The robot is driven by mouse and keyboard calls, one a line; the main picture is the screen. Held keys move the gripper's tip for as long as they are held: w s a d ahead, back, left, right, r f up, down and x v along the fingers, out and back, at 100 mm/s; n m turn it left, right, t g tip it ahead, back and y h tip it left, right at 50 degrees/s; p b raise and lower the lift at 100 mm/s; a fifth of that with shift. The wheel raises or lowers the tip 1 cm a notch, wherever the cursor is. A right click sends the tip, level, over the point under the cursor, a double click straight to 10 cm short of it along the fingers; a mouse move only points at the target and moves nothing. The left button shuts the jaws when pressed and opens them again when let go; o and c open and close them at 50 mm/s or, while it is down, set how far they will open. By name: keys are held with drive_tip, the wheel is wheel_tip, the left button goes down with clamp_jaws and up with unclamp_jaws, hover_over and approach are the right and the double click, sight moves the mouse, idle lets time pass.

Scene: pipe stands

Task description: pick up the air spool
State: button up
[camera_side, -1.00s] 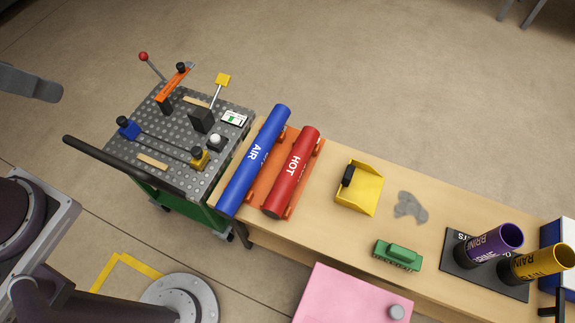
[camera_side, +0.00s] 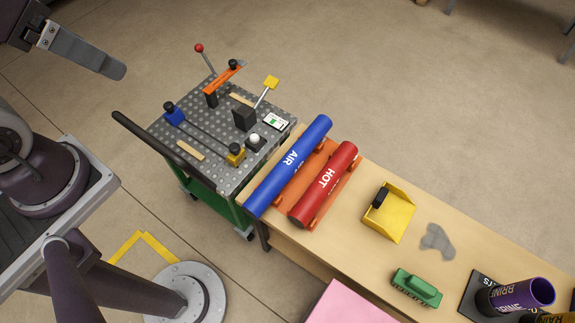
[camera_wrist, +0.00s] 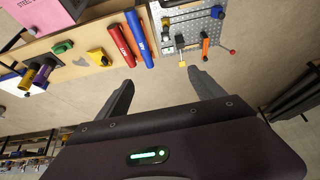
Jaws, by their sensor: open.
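The air spool is a blue tube (camera_side: 290,166) marked AIR, lying on an orange rack (camera_side: 312,188) at the left end of the wooden bench. A red tube (camera_side: 324,186) marked HOT lies beside it on its right. In the wrist view the blue tube (camera_wrist: 139,38) is ahead of the fingers, with the red tube (camera_wrist: 122,45) to its left. My gripper (camera_wrist: 163,88) is open and empty, its two fingers wide apart, well away from the tubes. In the side view part of my gripper (camera_side: 95,55) shows at the upper left.
A perforated grey cart top (camera_side: 215,145) with clamps and levers stands left of the bench. A yellow dustpan (camera_side: 389,212), green brush (camera_side: 416,287) and grey puddle (camera_side: 436,240) lie right of the tubes. Purple (camera_side: 522,295) and yellow tubes stand farther right.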

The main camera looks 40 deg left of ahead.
idle(0.7)
drive_tip(key=g+h, duration=0.2)
drive_tip(key=g, duration=0.3)
hover_over(291, 158)
drive_tip(key=w, duration=0.3)
wheel_tip(291, 158, down, 26)
wheel_tip(291, 158, down, 8)
drive_tip(key=s+f, duration=0.1)
drive_tip(key=f, duration=0.6)
drive_tip(key=s+f+y, duration=0.1)
drive_tip(key=f, duration=0.6)
drive_tip(key=s+f+y, duration=0.1)
drive_tip(key=f, duration=0.6)
drive_tip(key=shift+f+g, duration=0.1)
drive_tip(key=shift+g, duration=0.2)
clamp_jaws()
